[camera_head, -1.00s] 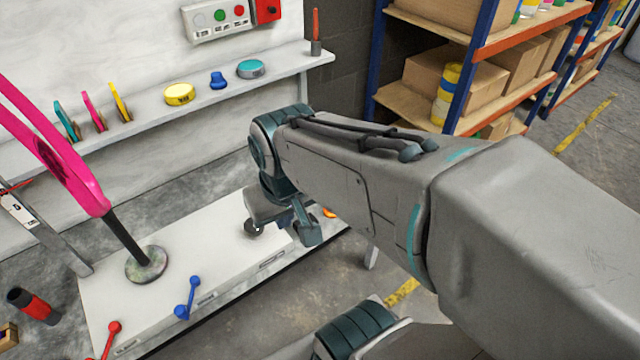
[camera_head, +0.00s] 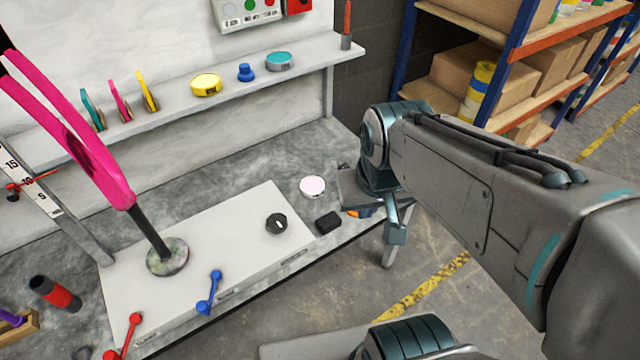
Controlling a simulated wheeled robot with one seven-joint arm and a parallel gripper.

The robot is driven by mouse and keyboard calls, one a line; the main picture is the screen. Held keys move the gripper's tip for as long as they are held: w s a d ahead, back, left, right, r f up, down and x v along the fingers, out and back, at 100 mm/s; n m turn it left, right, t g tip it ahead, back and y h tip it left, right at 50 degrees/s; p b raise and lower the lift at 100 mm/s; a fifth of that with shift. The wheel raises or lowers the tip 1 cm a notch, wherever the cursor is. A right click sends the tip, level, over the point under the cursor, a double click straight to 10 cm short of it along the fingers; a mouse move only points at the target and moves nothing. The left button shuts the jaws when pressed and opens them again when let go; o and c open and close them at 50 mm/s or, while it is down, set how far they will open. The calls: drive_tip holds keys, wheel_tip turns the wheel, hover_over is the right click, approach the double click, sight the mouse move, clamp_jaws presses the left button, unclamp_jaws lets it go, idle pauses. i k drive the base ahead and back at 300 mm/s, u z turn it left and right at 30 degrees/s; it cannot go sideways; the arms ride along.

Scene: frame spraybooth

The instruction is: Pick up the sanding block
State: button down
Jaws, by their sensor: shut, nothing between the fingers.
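A small black block (camera_head: 328,222), which looks like the sanding block, lies on the grey bench just past the right end of a white base plate. My gripper (camera_head: 391,246) is at the right, beside the bench's front edge, shut and empty. It is to the right of the black block and apart from it in the picture.
The white base plate (camera_head: 215,240) carries a round black knob (camera_head: 277,223), blue and red clamps, and a post holding a pink frame (camera_head: 105,170). A shelf (camera_head: 180,105) holds tins and clips. Storage racks stand right.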

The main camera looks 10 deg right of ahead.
sight(326, 224)
drive_tip(key=u, duration=0.05)
drive_tip(key=k, duration=0.55)
drive_tip(key=z, duration=0.3)
drive_tip(key=i, duration=1)
drive_tip(key=u, duration=0.4)
